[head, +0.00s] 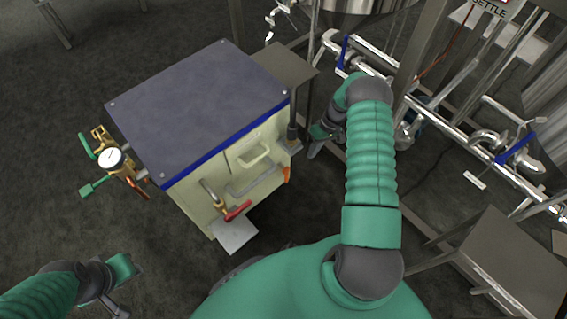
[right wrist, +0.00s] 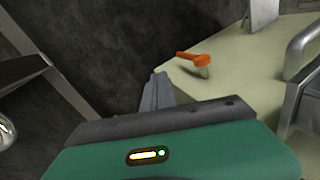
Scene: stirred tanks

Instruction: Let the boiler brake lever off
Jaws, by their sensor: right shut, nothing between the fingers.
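The boiler (head: 215,95) is a cream box with a dark blue-grey top, left of centre in the head view. A small orange lever (head: 287,174) sticks out low at its right edge. In the right wrist view the orange lever (right wrist: 185,55) stands on the cream panel with a pale stub under it. My right gripper (head: 314,150) is beside the boiler's right side, close to the lever. Its shut fingers (right wrist: 156,92) are empty and appear apart from the lever. My left gripper (head: 118,307) is at the lower left, partly cut off; its jaw state is unclear.
A red-handled valve (head: 238,211) is on the boiler's front. A gauge (head: 113,158) with green-handled valves juts from its left side. Pipes with blue handles (head: 515,148) and steel tanks stand at the right. A metal step (head: 510,262) is at the lower right. Floor at the left is clear.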

